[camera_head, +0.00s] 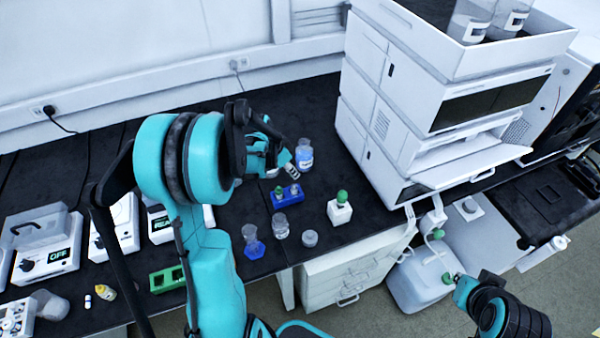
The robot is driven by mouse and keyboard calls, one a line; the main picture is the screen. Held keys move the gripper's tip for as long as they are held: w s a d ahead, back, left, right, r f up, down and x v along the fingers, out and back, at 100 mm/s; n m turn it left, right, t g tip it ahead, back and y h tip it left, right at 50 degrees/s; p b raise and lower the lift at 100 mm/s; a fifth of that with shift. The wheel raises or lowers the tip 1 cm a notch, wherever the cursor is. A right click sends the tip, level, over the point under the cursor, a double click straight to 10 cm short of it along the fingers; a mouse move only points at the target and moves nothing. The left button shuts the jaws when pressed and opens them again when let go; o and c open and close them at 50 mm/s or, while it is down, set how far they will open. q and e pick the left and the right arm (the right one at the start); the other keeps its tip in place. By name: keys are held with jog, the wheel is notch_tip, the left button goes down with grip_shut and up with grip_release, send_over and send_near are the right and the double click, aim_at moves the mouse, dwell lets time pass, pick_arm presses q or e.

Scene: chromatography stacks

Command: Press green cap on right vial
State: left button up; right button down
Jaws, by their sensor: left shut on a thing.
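The blue rack (272,203) stands on the dark bench and holds small vials. A green cap (280,189) shows at its left vial; the right vial (295,188) looks clear on top. My left gripper (292,171) is above and behind the rack, tilted down to the right. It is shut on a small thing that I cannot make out. A white block (340,213) right of the rack bears another green cap (342,197). My right arm's end (463,291) is at the lower right, past the bench edge; its jaw opening is unclear.
A bottle with blue liquid (304,155) stands close behind the left gripper. Small glass vessels (281,227) stand in front of the rack. The chromatography stack (400,100) rises on the right. Bench between rack and stack is mostly clear.

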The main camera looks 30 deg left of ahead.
aim_at(295, 185)
pick_arm(q)
jog(key=shift+f+b, duration=2.1)
jog(key=shift+f, duration=0.9)
jog(key=shift+f+b, duration=0.15)
jog(key=shift+b, duration=0.3)
jog(key=o, duration=1.3)
jog(key=shift+r+p, duration=2.6)
jog(key=shift+r, duration=1)
